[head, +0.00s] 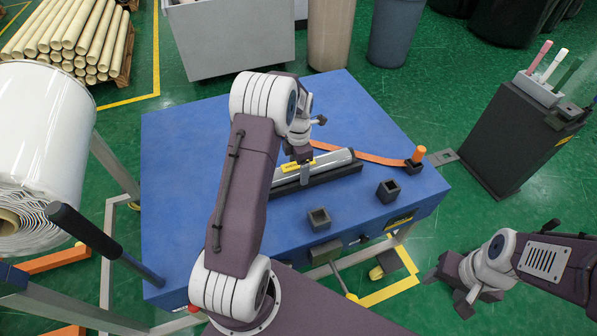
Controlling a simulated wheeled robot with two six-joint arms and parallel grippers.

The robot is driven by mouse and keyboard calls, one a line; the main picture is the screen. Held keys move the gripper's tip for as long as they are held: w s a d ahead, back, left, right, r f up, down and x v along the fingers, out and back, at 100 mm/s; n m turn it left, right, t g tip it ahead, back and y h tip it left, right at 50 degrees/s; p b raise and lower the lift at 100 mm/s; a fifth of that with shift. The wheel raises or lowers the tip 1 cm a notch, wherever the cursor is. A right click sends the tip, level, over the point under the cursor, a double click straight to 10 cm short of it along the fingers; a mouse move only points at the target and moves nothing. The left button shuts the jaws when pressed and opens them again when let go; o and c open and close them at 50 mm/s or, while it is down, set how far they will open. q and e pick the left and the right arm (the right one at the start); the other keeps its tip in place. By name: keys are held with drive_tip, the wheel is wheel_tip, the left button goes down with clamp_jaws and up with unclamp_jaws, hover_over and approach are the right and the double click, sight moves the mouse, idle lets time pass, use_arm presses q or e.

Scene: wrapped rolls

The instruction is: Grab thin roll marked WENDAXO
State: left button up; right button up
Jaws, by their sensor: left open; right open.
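A thin silver-grey roll (335,161) with a yellow label lies in a long black cradle on the blue table (190,180). The label's lettering is too small to read. My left gripper (311,139) is open over the left part of the roll, with one dark finger close to the label. I cannot tell whether it touches the roll. My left arm hides part of the table and may hide the roll's left end. My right gripper (450,289) is open and empty, off the table at the lower right, over the green floor.
An orange strap runs behind the roll to an orange cylinder (419,154) in a black holder. Two small black square holders (388,190) (319,219) stand in front. The table's left side is clear.

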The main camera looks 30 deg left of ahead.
use_arm(q)
drive_tip(key=shift+r, duration=0.1)
clamp_jaws()
